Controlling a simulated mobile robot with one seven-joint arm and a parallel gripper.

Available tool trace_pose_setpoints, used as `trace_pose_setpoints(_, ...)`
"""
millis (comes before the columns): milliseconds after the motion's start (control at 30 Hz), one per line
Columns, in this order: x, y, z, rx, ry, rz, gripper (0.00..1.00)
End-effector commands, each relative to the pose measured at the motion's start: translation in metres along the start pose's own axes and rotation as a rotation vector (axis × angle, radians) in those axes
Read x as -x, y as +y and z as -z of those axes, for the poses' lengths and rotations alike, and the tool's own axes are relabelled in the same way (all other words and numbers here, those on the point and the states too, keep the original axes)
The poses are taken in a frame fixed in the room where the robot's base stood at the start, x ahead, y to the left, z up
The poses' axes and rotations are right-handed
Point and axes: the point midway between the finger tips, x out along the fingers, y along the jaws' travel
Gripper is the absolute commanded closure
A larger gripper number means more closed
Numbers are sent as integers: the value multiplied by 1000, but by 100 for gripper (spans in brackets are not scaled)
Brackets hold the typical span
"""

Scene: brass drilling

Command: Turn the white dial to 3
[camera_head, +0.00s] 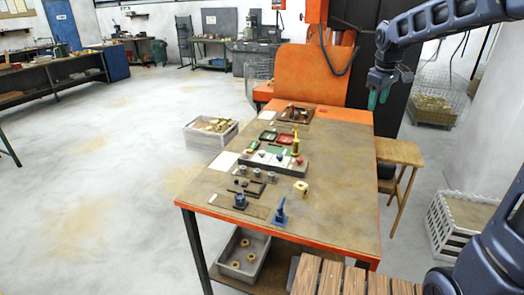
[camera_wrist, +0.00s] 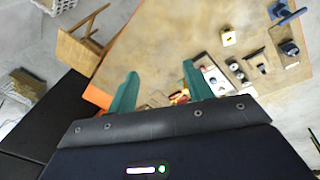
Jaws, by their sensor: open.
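A low panel (camera_head: 272,163) with a pale top and several small knobs sits in the middle of the workbench. A small white dial (camera_head: 280,157) seems to be on it, between a blue knob (camera_head: 262,153) and a red knob (camera_head: 299,160); its number marks are too small to read. The panel also shows in the wrist view (camera_wrist: 214,76), partly hidden by my right finger. My gripper (camera_head: 378,98) hangs high, beyond the bench's right edge, empty and well apart from the panel. Its two green fingers (camera_wrist: 160,70) are spread open in the wrist view.
The workbench (camera_head: 335,190) also holds a yellow-brass upright piece (camera_head: 295,142), green and red trays (camera_head: 275,136), a brass block (camera_head: 300,188), and blue tools (camera_head: 280,212). A wooden stool (camera_head: 400,152) stands at the right. An orange machine (camera_head: 312,72) stands behind.

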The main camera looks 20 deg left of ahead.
Motion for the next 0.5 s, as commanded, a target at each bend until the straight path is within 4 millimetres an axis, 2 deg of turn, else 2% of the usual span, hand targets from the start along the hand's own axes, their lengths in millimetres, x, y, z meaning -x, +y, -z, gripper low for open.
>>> trace_pose_setpoints(33, -7, -2, 20, 45, -5, 9, 49)
trace_pose_setpoints(100, -14, -5, 44, 109, -9, 19, 49)
trace_pose_setpoints(367, -49, -26, 134, 343, -20, 60, 49)
trace_pose_setpoints(500, -72, -44, 180, 467, -23, 84, 49)
